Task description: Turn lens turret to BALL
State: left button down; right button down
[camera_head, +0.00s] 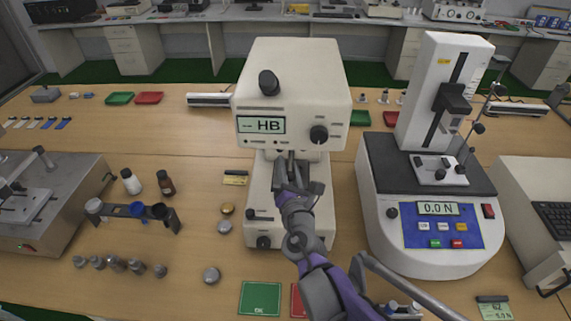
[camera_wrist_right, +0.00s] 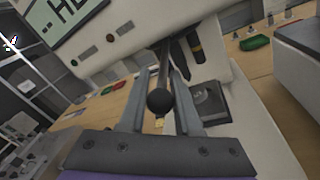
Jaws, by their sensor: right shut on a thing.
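The hardness tester (camera_head: 292,85) is a tall cream machine in the middle of the bench. Its display (camera_head: 261,125) reads HB, and it partly shows in the wrist view (camera_wrist_right: 72,20). A dark lever with a black ball end (camera_wrist_right: 160,102) comes out from under the tester's head, where the lens turret is mostly hidden. My right gripper (camera_head: 291,163) is under the head, in front of the column. In the wrist view its two fingers (camera_wrist_right: 163,95) stand on either side of the lever and are shut on it. My left gripper is not in view.
A force tester (camera_head: 430,210) stands close on the right. A green OK mat (camera_head: 261,298) and a partly hidden red mat (camera_head: 297,302) lie in front. Small bottles (camera_head: 131,182), a rack (camera_head: 132,211) and metal discs (camera_head: 211,275) stand left. Bare wood lies between them.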

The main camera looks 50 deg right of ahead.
jog(key=shift+d+r, duration=0.15)
jog(key=c, duration=0.6)
grip_release()
jog(key=shift+w, duration=0.1)
